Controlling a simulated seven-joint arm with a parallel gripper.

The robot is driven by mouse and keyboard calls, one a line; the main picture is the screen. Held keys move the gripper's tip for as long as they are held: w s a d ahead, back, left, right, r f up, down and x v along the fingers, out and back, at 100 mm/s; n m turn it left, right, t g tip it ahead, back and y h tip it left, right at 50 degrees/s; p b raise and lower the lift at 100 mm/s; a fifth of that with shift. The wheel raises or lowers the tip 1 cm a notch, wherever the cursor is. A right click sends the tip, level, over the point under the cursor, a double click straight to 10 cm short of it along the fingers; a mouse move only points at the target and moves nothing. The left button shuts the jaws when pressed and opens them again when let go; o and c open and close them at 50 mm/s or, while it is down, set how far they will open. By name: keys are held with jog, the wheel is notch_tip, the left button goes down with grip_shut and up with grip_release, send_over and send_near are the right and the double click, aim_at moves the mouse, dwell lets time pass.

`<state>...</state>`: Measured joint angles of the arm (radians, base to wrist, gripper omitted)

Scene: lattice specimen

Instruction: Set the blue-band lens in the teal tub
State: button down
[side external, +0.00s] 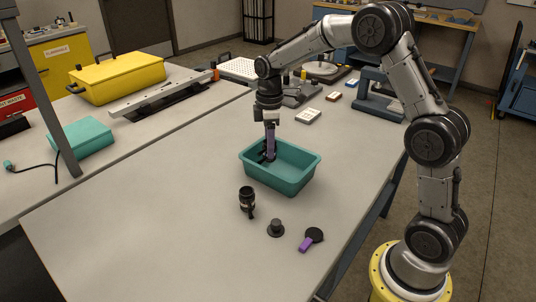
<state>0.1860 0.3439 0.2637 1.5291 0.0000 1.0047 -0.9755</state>
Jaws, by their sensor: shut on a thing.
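The teal tub (300,178) stands open on the pale table. My gripper (269,130) points down over the tub's left part. It is shut on a dark thing with a bluish-purple upright part (270,143), whose lower end is inside the tub. The gripper covers much of it, and I cannot tell whether it is the blue-band lens or whether it touches the tub floor. A black lens-like cylinder (247,199) stands in front of the tub; no blue band is clear on it.
A small dark knob-like piece (276,229) and a black disc with a purple handle (312,237) lie in front of the tub. Small boxes (308,117) and grey equipment stand behind it. The table's left front is clear. A yellow case (117,79) stands on the left bench.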

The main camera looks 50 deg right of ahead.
jog(key=shift+w+f, duration=0.2)
jog(key=shift+f, duration=0.75)
jog(key=shift+w+f, duration=0.15)
jog(key=shift+f, duration=0.8)
jog(key=shift+f, duration=0.1)
jog(key=shift+c, duration=1.6)
grip_release()
jog(key=shift+f, duration=0.1)
notch_tip(320, 180, up, 13)
jog(key=shift+s+f, duration=0.1)
jog(key=shift+f, duration=0.1)
jog(key=s+a+r+m+t, duration=0.2)
jog(key=s+a+r+m, duration=0.15)
jog(key=s+r, duration=0.35)
jog(key=s+a+f+m+t, duration=0.1)
jog(key=s+a+f+m, duration=0.1)
jog(key=s, duration=0.8)
jog(key=s+a+f+m+t, duration=0.2)
jog(key=s+a+m, duration=0.1)
jog(key=s, duration=0.8)
jog(key=shift+s+t, duration=0.25)
jog(key=shift+t, duration=0.05)
